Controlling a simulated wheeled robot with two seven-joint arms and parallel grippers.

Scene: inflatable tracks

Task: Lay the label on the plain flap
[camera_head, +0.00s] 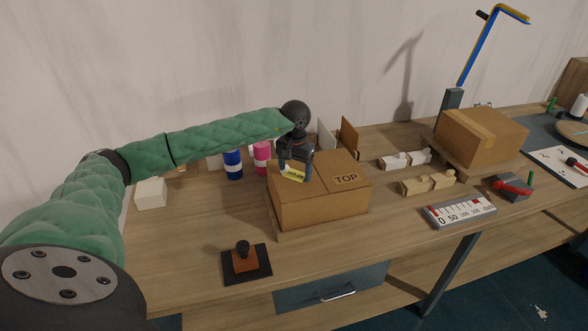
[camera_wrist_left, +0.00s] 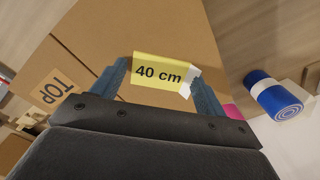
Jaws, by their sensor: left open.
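A cardboard box (camera_head: 318,210) stands on the bench with its top flaps shut. One flap is printed "TOP" (camera_head: 346,179); that print also shows in the wrist view (camera_wrist_left: 52,88). The other, plain flap (camera_head: 293,192) is on the left, and in the wrist view its bare cardboard (camera_wrist_left: 165,25) fills the middle. The yellow label (camera_head: 293,175), printed "40 cm" in the wrist view (camera_wrist_left: 158,72), is over the plain flap. My left gripper (camera_wrist_left: 158,84) is open around the label, fingers to either side; whether they touch it is unclear. My right gripper is not in view.
Blue (camera_head: 233,165) and pink (camera_head: 262,157) rolls stand behind the box's left side. A stamp on a dark pad (camera_head: 246,262) lies front left. Wooden blocks (camera_head: 428,182) and a scale-marked panel (camera_head: 459,211) are right. A taped carton (camera_head: 480,137) stands farther right.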

